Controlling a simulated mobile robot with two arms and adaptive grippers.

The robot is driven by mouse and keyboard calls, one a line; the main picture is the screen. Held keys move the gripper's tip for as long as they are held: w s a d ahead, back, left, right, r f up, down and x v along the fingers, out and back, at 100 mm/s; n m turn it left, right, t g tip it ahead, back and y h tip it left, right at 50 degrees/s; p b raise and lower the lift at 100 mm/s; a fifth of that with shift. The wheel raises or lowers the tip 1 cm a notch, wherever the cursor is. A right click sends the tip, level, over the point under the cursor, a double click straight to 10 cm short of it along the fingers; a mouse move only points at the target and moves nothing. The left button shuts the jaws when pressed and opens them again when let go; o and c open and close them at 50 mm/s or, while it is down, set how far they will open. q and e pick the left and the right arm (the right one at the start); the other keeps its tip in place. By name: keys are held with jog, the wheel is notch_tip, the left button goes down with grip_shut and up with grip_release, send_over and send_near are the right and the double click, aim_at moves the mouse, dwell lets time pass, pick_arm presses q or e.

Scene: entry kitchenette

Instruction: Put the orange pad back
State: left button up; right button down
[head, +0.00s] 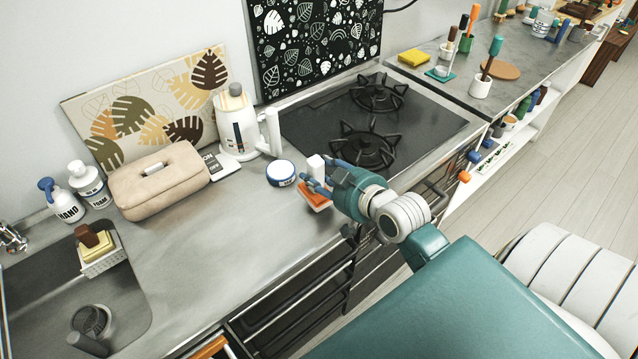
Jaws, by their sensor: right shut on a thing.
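The orange pad (313,200) is at the counter's front edge, left of the stove. It shows as an orange slab with a pale lower edge. My right gripper (318,186) is shut on it from the right, with blue fingers around it. A white upright block (315,165) shows just above the fingers; I cannot tell if it is part of the pad. The fingers hide part of the pad, and I cannot tell if it touches the counter. My left gripper is not in view.
A round blue-and-white tin (281,173) stands just left of the gripper. A white kettle (238,125), a beige case (158,180) and a sink (70,300) with a sponge caddy (104,262) are further left. The stove (400,125) lies behind. The counter (215,245) is clear in front.

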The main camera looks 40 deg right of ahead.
aim_at(323, 186)
notch_tip(323, 186, down, 3)
jog(key=shift+s+f+p, duration=0.1)
jog(key=shift+p, duration=0.45)
jog(key=shift+f, duration=0.35)
jog(key=c, duration=1.1)
grip_release()
jog(key=shift+f+b, duration=0.2)
jog(key=shift+b, duration=0.15)
jog(key=shift+f+b, duration=0.25)
jog(key=shift+b, duration=0.25)
jog(key=shift+w+r+b+v, duration=0.15)
jog(key=shift+r+b+v, duration=0.15)
jog(key=shift+v, duration=1.55)
jog(key=shift+w+r+b+v, duration=0.15)
jog(key=shift+r+v, duration=0.2)
jog(key=shift+v, duration=1.45)
jog(key=shift+w+r+b+v, duration=0.1)
jog(key=shift+r+b+v, duration=0.2)
jog(key=shift+v, duration=1.55)
